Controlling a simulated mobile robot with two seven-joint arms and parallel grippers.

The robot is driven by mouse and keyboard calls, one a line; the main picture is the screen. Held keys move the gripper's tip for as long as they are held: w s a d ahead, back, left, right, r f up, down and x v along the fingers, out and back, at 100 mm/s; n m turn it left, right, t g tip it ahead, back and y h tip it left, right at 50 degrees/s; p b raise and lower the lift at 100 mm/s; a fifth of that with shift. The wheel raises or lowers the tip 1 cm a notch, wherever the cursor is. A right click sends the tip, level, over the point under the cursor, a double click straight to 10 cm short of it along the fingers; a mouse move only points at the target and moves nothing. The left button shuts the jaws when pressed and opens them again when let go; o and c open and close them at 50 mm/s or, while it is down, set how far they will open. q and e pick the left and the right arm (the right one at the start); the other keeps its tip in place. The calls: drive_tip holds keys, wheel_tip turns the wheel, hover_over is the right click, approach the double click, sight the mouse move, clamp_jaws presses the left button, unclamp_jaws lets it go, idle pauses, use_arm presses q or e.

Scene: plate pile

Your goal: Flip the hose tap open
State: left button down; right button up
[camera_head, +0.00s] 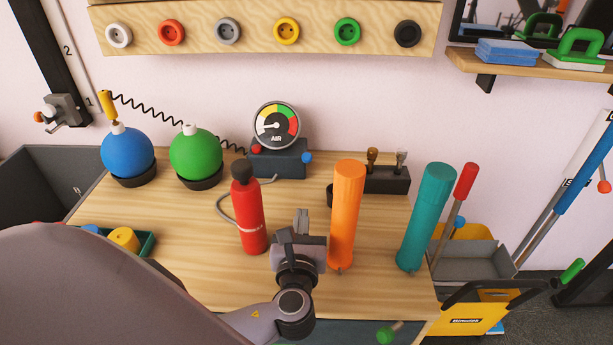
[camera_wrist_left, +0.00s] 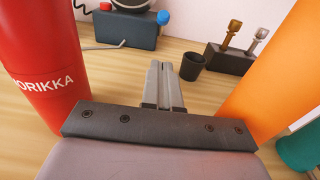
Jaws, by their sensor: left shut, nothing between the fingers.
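A dark blue box (camera_head: 278,164) with a round AIR gauge (camera_head: 277,125) stands at the back of the bench. It has a red knob (camera_head: 255,148) on its left and a blue knob (camera_head: 307,157) on its right; I cannot tell which is the tap. A grey hose (camera_head: 222,203) curves left from the box. In the left wrist view the box (camera_wrist_left: 128,27) is at the top left, with the blue knob (camera_wrist_left: 163,17) at its right end. My left gripper (camera_head: 301,214) is shut and empty, in front of the box and apart from it. My right gripper is not in view.
A red bottle (camera_head: 250,215) stands close left of my left gripper, and an orange cylinder (camera_head: 345,215) close right. A dark cup (camera_wrist_left: 192,66) and a dark block (camera_head: 387,179) stand behind. A teal cylinder (camera_head: 427,215) is farther right. Blue (camera_head: 127,152) and green (camera_head: 196,155) balls sit left.

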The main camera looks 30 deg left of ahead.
use_arm(q)
drive_tip(key=shift+w+a+f+b, duration=0.15)
drive_tip(key=shift+w+f+b, duration=0.2)
drive_tip(key=shift+f, duration=0.3)
drive_tip(key=shift+w+a, duration=0.1)
drive_tip(key=shift+w, duration=0.05)
drive_tip(key=b, duration=0.2)
approach(307, 160)
drive_tip(key=f, duration=0.1)
drive_tip(key=w+a+f, duration=0.1)
drive_tip(key=f, duration=0.1)
drive_tip(key=w+f, duration=0.1)
drive_tip(key=shift+w+a+f, duration=0.15)
drive_tip(key=shift+a, duration=0.25)
drive_tip(key=shift+w+a+r, duration=0.35)
drive_tip(key=shift+w+r, duration=0.2)
drive_tip(key=shift+w, duration=0.05)
drive_tip(key=shift+w+a+r, duration=0.4)
drive_tip(key=shift+w+r, duration=0.15)
drive_tip(key=shift+w, duration=0.05)
drive_tip(key=shift+w+a+r, duration=0.15)
drive_tip(key=shift+w+r, duration=0.15)
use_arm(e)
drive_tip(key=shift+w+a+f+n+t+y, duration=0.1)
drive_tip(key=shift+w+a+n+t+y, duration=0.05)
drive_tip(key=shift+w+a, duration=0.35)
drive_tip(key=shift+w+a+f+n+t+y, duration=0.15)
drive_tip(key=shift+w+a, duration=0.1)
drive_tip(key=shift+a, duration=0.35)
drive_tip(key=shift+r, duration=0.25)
